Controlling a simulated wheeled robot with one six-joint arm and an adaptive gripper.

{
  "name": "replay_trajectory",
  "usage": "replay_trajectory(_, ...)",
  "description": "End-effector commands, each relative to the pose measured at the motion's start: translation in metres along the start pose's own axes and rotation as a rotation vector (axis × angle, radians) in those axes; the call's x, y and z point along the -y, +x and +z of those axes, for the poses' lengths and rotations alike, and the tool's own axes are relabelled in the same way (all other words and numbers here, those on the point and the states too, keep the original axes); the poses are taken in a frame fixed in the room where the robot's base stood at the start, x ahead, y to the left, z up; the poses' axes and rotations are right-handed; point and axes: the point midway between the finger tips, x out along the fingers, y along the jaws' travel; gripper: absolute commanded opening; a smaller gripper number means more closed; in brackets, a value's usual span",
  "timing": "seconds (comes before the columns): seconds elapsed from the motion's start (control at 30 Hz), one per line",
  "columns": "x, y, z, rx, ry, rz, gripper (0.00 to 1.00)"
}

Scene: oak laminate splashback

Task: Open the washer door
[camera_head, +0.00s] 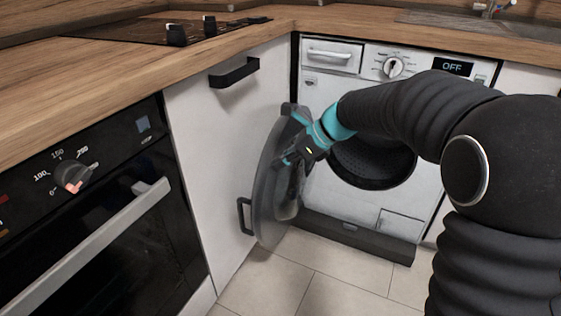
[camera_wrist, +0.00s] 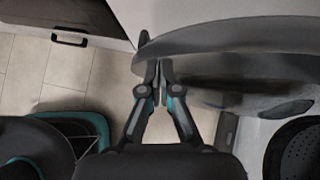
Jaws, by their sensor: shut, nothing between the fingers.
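The washer (camera_head: 345,70) is white and stands under the counter at the back, with its display reading OFF. Its round grey door (camera_head: 266,190) is swung wide open to the left, close to the white cabinet. The dark drum opening (camera_head: 375,165) is exposed, partly behind my arm. My gripper (camera_head: 290,160) is at the inner side of the door. In the wrist view my gripper (camera_wrist: 158,68) is shut and empty, its fingertips at the edge of the door (camera_wrist: 240,42). I cannot tell if they touch it. The drum (camera_wrist: 298,150) shows at lower right.
A white cabinet with a black handle (camera_head: 234,72) stands left of the door. The black oven (camera_head: 100,220) with its handle is at the left. The wooden counter (camera_head: 100,95) runs above. Tiled floor (camera_head: 310,275) is clear in front of the washer.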

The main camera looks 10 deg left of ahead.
Motion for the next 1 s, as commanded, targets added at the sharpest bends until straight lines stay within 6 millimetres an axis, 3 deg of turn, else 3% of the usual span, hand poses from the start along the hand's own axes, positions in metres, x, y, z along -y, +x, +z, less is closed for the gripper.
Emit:
replay_trajectory(0.27,-0.004,-0.026,-0.023,0.000,0.002,0.000,0.00)
replay_trajectory(0.7,-0.014,-0.108,-0.025,0.000,-0.001,-0.001,0.00)
replay_trajectory(1.0,-0.016,-0.125,-0.025,0.000,-0.044,0.000,0.00)
